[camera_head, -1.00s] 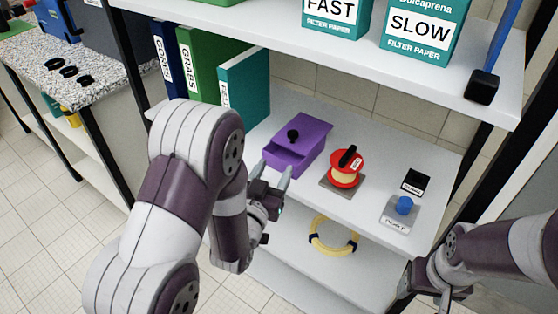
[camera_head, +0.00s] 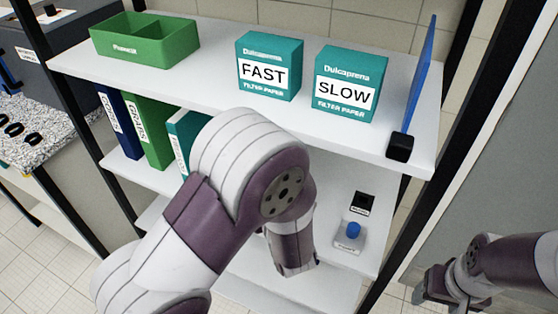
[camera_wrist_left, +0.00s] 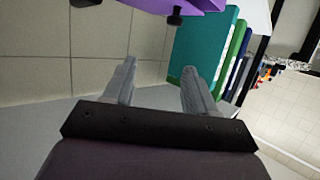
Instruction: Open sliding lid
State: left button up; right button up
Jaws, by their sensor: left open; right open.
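The purple box with its black knob (camera_wrist_left: 175,18) shows at the top edge of the left wrist view, where part of its purple surface (camera_wrist_left: 208,5) is cut off by the frame. In the head view my left arm hides the box. My left gripper (camera_wrist_left: 160,88) is open, its two fingers apart with nothing between them. The knob is beyond the fingertips and apart from them. How far the lid is slid cannot be told. My right gripper (camera_head: 420,292) is open and empty at the lower right of the head view, away from the shelf.
Upright binders (camera_head: 148,130) stand on the middle shelf beside my left arm. The upper shelf (camera_head: 210,85) holds a green bin (camera_head: 145,38) and filter paper boxes FAST (camera_head: 268,70) and SLOW (camera_head: 348,84). A blue-knobbed item (camera_head: 352,233) and a small black item (camera_head: 361,204) sit right on the middle shelf.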

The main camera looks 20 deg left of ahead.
pick_arm(q)
jog(key=shift+g, duration=0.6)
jog(key=x, duration=0.8)
jog(key=s+f+b+x, duration=0.1)
jog(key=x, duration=0.4)
jog(key=shift+s+a+f, duration=0.1)
jog(key=shift+a, duration=0.2)
